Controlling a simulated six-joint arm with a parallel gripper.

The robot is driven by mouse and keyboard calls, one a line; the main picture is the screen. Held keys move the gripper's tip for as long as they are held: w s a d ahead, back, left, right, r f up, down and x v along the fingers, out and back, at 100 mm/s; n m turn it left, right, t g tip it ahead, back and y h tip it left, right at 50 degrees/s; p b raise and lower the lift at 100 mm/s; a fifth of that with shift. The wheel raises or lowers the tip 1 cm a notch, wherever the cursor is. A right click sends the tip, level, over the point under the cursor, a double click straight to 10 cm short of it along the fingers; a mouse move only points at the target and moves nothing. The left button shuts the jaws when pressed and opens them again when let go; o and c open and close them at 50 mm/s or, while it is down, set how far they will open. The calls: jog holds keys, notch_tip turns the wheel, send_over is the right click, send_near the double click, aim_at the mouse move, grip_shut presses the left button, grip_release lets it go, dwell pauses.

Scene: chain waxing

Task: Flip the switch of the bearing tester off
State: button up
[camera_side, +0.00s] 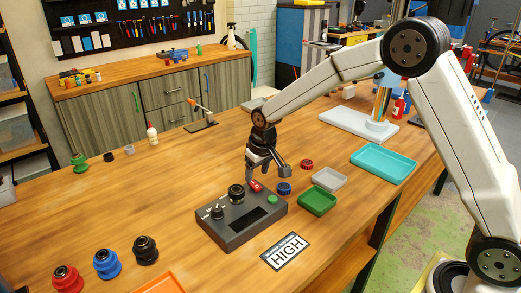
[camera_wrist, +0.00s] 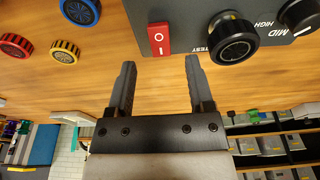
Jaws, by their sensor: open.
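The bearing tester (camera_side: 228,238) is a dark grey box on the wooden bench. Its panel has a dark display, a green button, a selector knob (camera_side: 217,211) and a black round hub (camera_side: 236,193). Its red rocker switch (camera_side: 256,186) sits at the far edge; in the wrist view the switch (camera_wrist: 159,38) shows white O and I marks. I cannot tell which side is pressed. My gripper (camera_side: 267,173) points down just above the switch. In the wrist view its two fingers (camera_wrist: 160,64) are apart and empty, with the switch just beyond the gap between their tips.
Blue (camera_side: 284,188) and red (camera_side: 306,164) bearings lie right of the tester. Green (camera_side: 318,203), grey (camera_side: 331,178) and teal (camera_side: 384,163) trays stand farther right. Red, blue and black parts (camera_side: 106,263) stand front left. The bench's left middle is clear.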

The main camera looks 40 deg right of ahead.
aim_at(260, 189)
jog(key=shift+s+r, duration=0.25)
jog(key=shift+r, duration=0.8)
jog(key=shift+s+r, duration=0.2)
jog(key=shift+r, duration=0.8)
jog(key=s+d+f, duration=0.1)
jog(key=s+f, duration=0.1)
jog(key=s, duration=0.9)
jog(key=s+d+f, duration=0.1)
jog(key=s+f, duration=0.1)
jog(key=s, duration=1)
jog(key=shift+d, duration=0.25)
